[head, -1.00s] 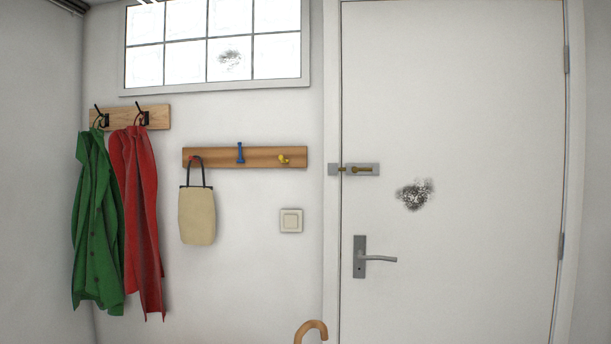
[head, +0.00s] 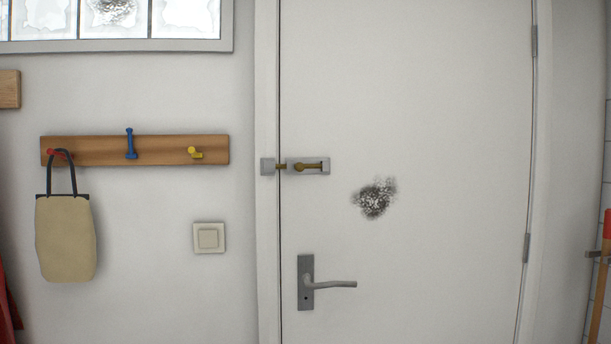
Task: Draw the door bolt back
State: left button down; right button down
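The door bolt (head: 309,167) is a brass bar with a knob in a grey plate on the left side of the white door (head: 430,110). The brass bar spans the gap to a grey keeper (head: 267,166) on the door frame, and its end is hidden there. The knob sits toward the left of its slot. The door looks shut. Neither of my grippers shows in the head view.
A grey lever handle (head: 318,284) is below the bolt. Left of the door are a light switch (head: 209,238) and a wooden peg rail (head: 100,151) with a hanging beige bag (head: 66,238). A red-topped pole (head: 602,270) stands at the right edge.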

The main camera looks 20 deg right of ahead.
aim_at(300, 167)
jog(key=z, duration=0.5)
jog(key=i, duration=0.6)
jog(key=z, duration=0.45)
